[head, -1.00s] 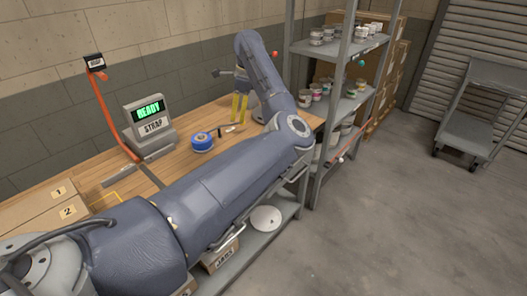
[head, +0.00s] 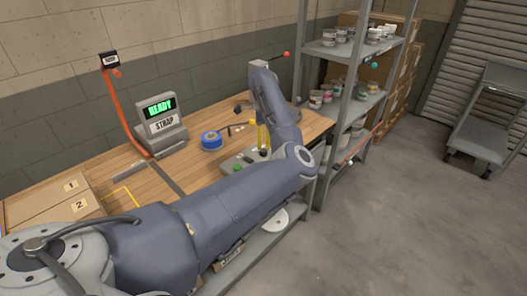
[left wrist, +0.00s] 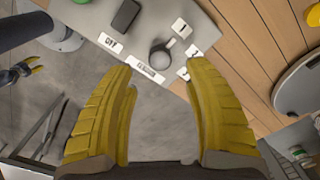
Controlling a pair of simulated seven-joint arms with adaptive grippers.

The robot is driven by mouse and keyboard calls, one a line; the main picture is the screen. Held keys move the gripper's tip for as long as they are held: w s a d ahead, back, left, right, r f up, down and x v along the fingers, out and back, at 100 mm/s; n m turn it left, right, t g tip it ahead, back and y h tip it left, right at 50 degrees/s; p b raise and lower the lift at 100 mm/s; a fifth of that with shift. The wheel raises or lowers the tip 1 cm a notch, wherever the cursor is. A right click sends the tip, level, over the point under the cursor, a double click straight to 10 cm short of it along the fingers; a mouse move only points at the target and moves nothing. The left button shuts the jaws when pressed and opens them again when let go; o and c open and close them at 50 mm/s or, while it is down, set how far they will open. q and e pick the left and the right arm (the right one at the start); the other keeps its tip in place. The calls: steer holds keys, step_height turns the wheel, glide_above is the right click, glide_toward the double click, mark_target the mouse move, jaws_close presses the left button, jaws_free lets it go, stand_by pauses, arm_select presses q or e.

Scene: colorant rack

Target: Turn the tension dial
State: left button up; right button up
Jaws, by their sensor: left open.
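The dial (left wrist: 162,56) is a round dark grey knob with a pointed tab on a grey control panel (left wrist: 100,17), seen in the left wrist view. White label plates surround it; one reads OFF, and others are too small to read surely. My left gripper (left wrist: 165,85) has two yellow fingers spread apart and empty, with the dial beyond and between their tips, apart from them. My right gripper (left wrist: 35,65) shows small at the left of the left wrist view.
The STRAP machine (head: 160,122) reads READY on the wooden bench. A blue tape roll (head: 211,140) lies behind the panel. A steel rack (head: 345,50) with tubs stands to the right. A green button (head: 237,169) is on the panel.

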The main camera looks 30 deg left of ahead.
mark_target(264, 150)
arm_select(q)
steer(key=shift+f, duration=2.85)
jaws_close()
